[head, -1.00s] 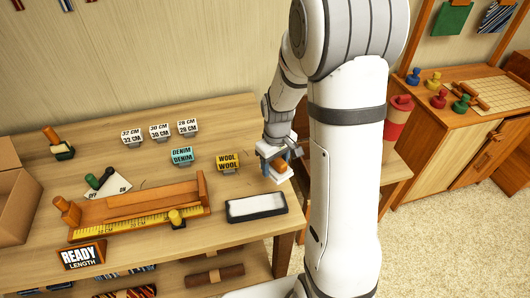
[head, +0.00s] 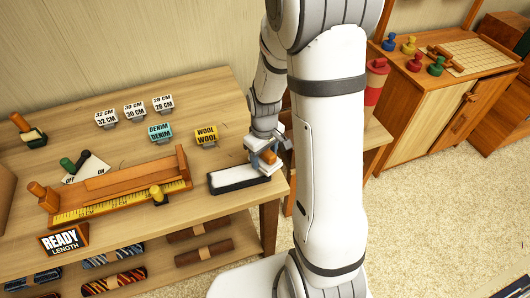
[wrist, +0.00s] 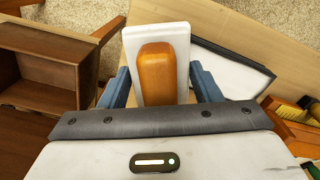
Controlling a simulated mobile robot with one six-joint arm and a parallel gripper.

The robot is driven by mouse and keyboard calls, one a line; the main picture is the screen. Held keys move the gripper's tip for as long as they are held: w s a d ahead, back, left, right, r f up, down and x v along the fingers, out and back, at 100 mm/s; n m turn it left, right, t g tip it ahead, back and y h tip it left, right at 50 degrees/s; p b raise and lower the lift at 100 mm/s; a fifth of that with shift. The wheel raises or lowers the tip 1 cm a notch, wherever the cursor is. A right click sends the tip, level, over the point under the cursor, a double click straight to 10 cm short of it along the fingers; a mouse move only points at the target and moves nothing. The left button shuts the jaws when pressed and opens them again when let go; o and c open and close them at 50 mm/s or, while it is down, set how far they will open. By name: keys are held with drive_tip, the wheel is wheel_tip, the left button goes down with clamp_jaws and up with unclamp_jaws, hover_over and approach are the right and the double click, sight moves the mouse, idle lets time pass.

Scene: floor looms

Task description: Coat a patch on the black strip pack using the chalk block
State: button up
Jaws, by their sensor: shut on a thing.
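The chalk block (wrist: 182,38), a white slab with a rounded orange wooden handle (wrist: 157,75), is held in my gripper (wrist: 158,88). The blue fingers are shut on it from both sides. In the head view my gripper (head: 264,157) is at the right end of a long black-edged piece with a white top (head: 234,178), which seems to be the black strip pack. It lies flat near the table's right front corner, and shows right of the block in the wrist view (wrist: 230,72). I cannot tell whether the block touches it; its underside is hidden.
A wooden jig with a yellow ruler (head: 120,196) lies left of the strip pack. The yellow WOOL sign (head: 206,135) and teal DENIM sign (head: 160,132) stand behind. The table's right edge is close to my gripper. Rolled cloths (head: 205,251) lie on the shelf below.

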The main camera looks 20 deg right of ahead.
sight(251, 170)
wheel_tip(251, 170, down, 2)
drive_tip(key=shift+f+b, duration=0.1)
drive_tip(key=shift+b, duration=0.4)
drive_tip(key=shift+a+f, duration=0.1)
drive_tip(key=shift+a, duration=0.4)
drive_tip(key=shift+a+p, duration=0.4)
drive_tip(key=shift+a, duration=1.2)
drive_tip(key=shift+d, duration=1.55)
drive_tip(key=r, duration=0.1)
drive_tip(key=d+r+p, duration=0.1)
drive_tip(key=r, duration=0.1)
drive_tip(key=shift+d+r, duration=0.1)
drive_tip(key=shift+r+p, duration=2)
drive_tip(key=shift+r, duration=0.45)
